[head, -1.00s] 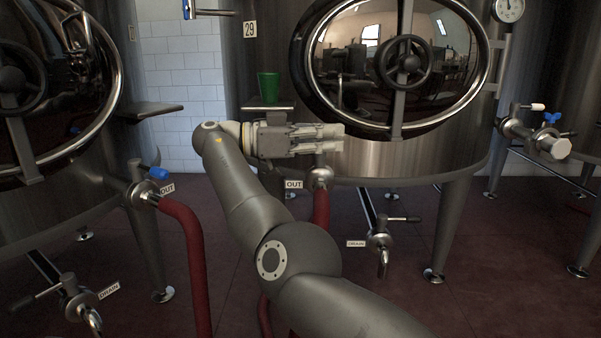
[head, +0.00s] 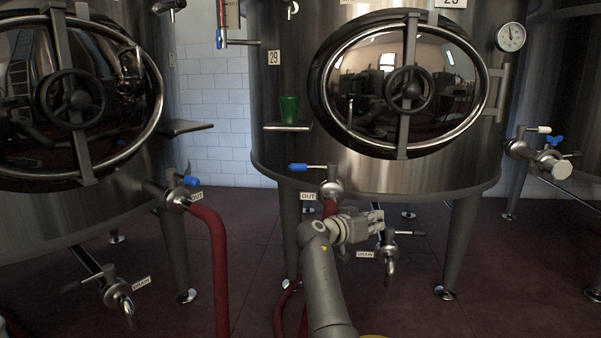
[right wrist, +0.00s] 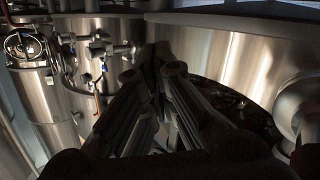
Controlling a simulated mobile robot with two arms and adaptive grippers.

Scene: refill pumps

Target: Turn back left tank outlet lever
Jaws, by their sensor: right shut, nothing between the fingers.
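The left tank (head: 95,205) stands at the left in the head view. Its outlet valve (head: 174,197) has a short blue-tipped lever (head: 190,181) pointing right, beside an OUT label, with a red hose below. The middle tank's outlet valve (head: 331,189) has a blue-handled lever (head: 300,167) lying level and pointing left. My right gripper (head: 378,220) is shut and empty, below and right of the middle outlet valve and apart from both blue levers. Its closed fingers also show in the right wrist view (right wrist: 163,68). My left gripper is out of view.
A red hose (head: 218,265) arcs down from the left outlet. Drain taps (head: 118,296) stick out low on the left and middle tanks. A green cup (head: 289,109) stands on a small shelf (head: 275,127). The floor between the left and middle tanks is fairly open.

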